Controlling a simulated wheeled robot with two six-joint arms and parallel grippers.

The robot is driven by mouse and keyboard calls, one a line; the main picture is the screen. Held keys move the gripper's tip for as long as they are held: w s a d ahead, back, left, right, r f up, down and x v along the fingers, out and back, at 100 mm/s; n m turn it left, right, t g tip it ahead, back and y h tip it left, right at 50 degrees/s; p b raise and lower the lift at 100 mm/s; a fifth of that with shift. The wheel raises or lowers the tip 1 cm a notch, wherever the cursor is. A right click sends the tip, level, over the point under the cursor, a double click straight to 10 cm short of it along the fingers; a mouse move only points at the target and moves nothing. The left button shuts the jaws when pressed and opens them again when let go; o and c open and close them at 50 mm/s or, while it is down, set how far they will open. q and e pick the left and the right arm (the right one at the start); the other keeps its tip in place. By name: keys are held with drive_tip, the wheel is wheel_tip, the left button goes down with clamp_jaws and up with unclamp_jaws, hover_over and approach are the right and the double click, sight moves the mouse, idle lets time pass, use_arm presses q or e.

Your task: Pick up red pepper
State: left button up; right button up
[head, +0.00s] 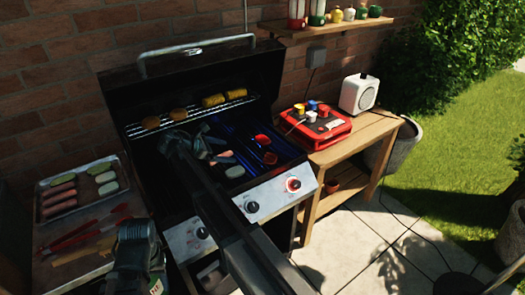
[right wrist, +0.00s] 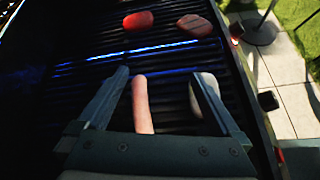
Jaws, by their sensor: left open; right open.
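Two red pieces that look like pepper lie on the right part of the grill grate in the head view: one red piece (head: 262,139) and a nearer one (head: 270,158). In the right wrist view a bright red piece (right wrist: 138,20) and a duller reddish piece (right wrist: 193,24) lie beyond the fingertips. My right gripper (right wrist: 160,80) is open above the grate, with a sausage (right wrist: 143,103) showing between its fingers and a pale slice (right wrist: 207,95) by the right finger. It also shows in the head view (head: 204,145), left of the red pieces. My left gripper (head: 138,245) is open at the lower left, by the side shelf.
A tray (head: 122,162) of sausages and vegetable slices and red tongs (head: 75,236) lie on the left shelf. Corn (head: 213,100) sits on the upper rack (head: 190,115). A wooden table (head: 375,128) with a red case (head: 335,133) and white speaker (head: 358,94) stands right of the grill.

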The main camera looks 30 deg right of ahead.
drive_tip(key=w+d+n+h+b, duration=0.1)
drive_tip(key=w+d, duration=0.1)
drive_tip(key=w+d+n+h, duration=0.1)
drive_tip(key=w+d, duration=0.2)
drive_tip(key=shift+w+r+n+b, duration=0.15)
drive_tip(key=shift+w+n+b, duration=0.1)
drive_tip(key=shift+n+b, duration=0.1)
drive_tip(key=shift+d+r, duration=0.1)
drive_tip(key=shift+d, duration=0.05)
drive_tip(key=b, duration=0.3)
approach(262, 139)
drive_tip(key=shift+x, duration=1.05)
use_arm(q)
wheel_tip(262, 139, down, 6)
drive_tip(key=shift+f, duration=0.2)
use_arm(e)
drive_tip(key=shift+w+d, duration=0.2)
drive_tip(key=shift+d, duration=0.3)
drive_tip(key=b+x, duration=0.1)
drive_tip(key=x, duration=0.1)
drive_tip(key=b+x, duration=0.1)
drive_tip(key=x, duration=0.2)
drive_tip(key=shift+s+a+f+b, duration=0.15)
drive_tip(key=shift+s+f+b, duration=0.05)
drive_tip(key=shift+f+b, duration=0.15)
use_arm(q)
wheel_tip(262, 139, down, 2)
drive_tip(key=shift+f, duration=0.2)
use_arm(e)
drive_tip(key=shift+r, duration=0.15)
